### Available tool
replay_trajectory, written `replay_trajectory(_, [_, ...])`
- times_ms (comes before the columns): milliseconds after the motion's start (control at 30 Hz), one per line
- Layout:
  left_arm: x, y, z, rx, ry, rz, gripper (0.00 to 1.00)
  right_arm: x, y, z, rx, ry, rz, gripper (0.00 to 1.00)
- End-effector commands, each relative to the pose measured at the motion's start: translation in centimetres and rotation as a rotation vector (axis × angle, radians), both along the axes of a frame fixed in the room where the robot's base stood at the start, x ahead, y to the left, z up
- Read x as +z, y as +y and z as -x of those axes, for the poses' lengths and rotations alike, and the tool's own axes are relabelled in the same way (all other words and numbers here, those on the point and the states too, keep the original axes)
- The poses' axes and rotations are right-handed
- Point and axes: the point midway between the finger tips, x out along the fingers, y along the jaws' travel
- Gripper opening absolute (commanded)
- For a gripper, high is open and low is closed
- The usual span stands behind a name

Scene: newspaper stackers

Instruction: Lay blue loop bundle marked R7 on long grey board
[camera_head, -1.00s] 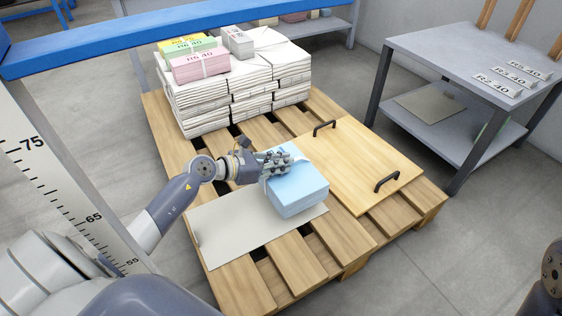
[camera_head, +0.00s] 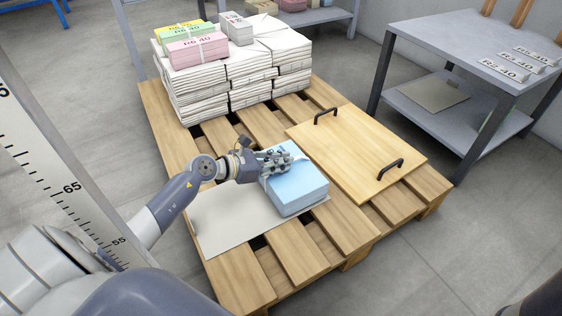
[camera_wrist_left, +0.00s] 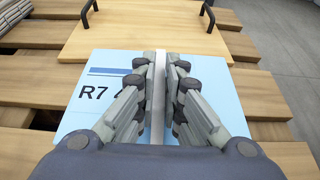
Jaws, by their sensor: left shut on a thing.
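The blue loop bundle (camera_head: 299,192) is a light blue block on the pallet, over the right part of the long grey board (camera_head: 237,222). In the left wrist view its top (camera_wrist_left: 103,68) shows a dark blue bar and the mark R7, partly covered by the fingers. My left gripper (camera_head: 279,161) is at the bundle's upper left, its fingers shut on the pale band (camera_wrist_left: 158,85) across its top. Whether the bundle rests on the board or hangs just above it, I cannot tell. My right gripper does not show.
A wooden board with two black handles (camera_head: 360,153) lies on the pallet (camera_head: 245,280) right of the bundle. Stacked white bundles (camera_head: 195,88) with pink, green and yellow ones on top stand at the back. A grey table (camera_head: 470,50) stands at the right.

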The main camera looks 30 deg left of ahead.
Motion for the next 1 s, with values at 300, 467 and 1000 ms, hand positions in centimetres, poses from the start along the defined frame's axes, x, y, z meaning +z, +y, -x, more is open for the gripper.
replay_trajectory(300, [0.5, 0.1, -0.3, 0.004, -0.014, 0.003, 0.00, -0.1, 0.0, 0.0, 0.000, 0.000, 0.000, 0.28])
replay_trajectory(467, [0.3, 0.1, -0.3, 0.004, -0.014, 0.003, 0.00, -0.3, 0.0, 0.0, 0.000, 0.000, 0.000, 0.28])
replay_trajectory(1000, [-0.4, 0.1, -0.2, 0.003, -0.011, 0.001, 0.32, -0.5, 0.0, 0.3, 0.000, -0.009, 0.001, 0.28])
